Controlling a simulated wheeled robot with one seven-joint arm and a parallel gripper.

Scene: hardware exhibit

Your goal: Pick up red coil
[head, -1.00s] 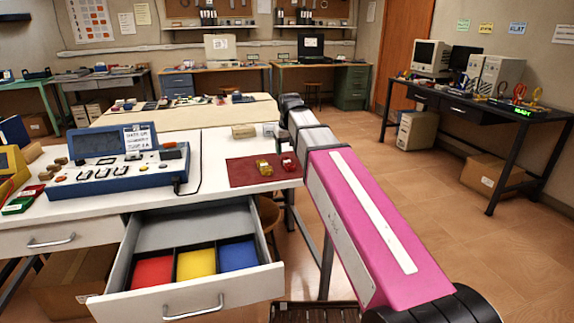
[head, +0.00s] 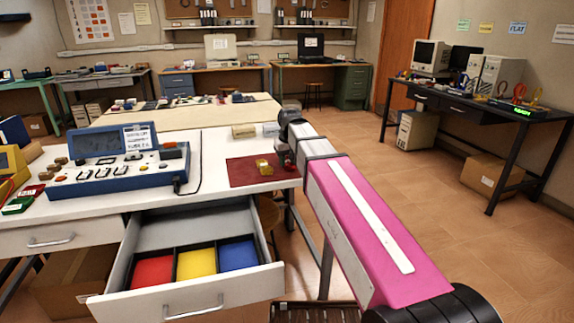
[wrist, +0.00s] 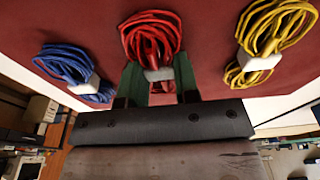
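The red coil (wrist: 152,36) lies on the dark red mat (wrist: 215,50) in the wrist view, between a blue coil and a yellow coil, with a pale tie around its near part. My gripper (wrist: 158,70) has its green fingers on either side of the coil's tied part. I cannot tell whether they press on it. In the head view, my gripper (head: 284,156) is low over the right part of the mat (head: 245,177) and hides the red coil.
A blue coil (wrist: 75,68) lies left and a yellow coil (wrist: 268,40) right of the red one in the wrist view. A blue console (head: 120,175) stands on the white table. An open drawer (head: 190,290) juts out below, with red, yellow and blue compartments.

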